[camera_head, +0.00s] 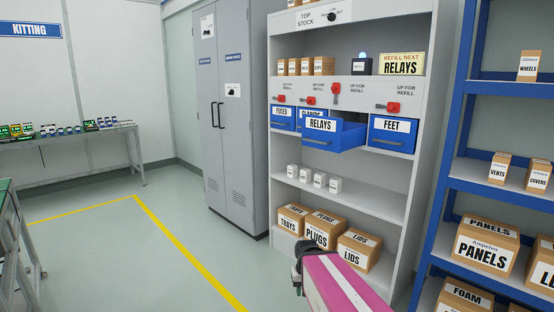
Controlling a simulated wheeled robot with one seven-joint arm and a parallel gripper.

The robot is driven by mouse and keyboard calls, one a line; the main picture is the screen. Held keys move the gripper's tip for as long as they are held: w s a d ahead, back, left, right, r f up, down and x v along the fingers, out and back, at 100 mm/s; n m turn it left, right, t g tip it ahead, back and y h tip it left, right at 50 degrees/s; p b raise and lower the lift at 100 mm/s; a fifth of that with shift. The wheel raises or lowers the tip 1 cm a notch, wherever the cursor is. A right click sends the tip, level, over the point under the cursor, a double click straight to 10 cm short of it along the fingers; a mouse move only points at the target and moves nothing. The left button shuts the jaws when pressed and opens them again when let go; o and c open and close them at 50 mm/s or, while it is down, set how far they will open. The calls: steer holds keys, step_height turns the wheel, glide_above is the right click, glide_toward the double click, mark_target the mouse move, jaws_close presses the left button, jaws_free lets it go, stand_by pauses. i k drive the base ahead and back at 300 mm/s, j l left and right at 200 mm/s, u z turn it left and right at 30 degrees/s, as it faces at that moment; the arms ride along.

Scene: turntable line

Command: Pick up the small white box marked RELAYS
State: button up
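Several small white boxes (320,180) stand in a row on the middle shelf of the grey rack. Their markings are too small to read, so I cannot tell which one is marked RELAYS. A blue bin labelled RELAYS (335,143) sticks out above them, pulled forward of its neighbours; its inside is mostly hidden. A sign reading REFILL NEXT RELAYS (401,64) stands on the upper shelf. My gripper (299,262) is low in front of the rack, below and apart from the white boxes. Its fingers are dark and small, and I cannot see whether they are open.
Brown cartons marked TRAYS, PLUGS and LIDS (323,228) fill the bottom shelf. A grey cabinet (224,115) stands left, a blue rack (440,200) right.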

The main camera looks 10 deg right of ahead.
mark_target(335, 184)
steer(key=i+j+z, duration=0.25)
steer(key=i, duration=0.35)
steer(key=i+j+z, duration=0.25)
steer(key=i, duration=0.35)
steer(key=i+j+z, duration=0.25)
steer(key=i+j, duration=0.25)
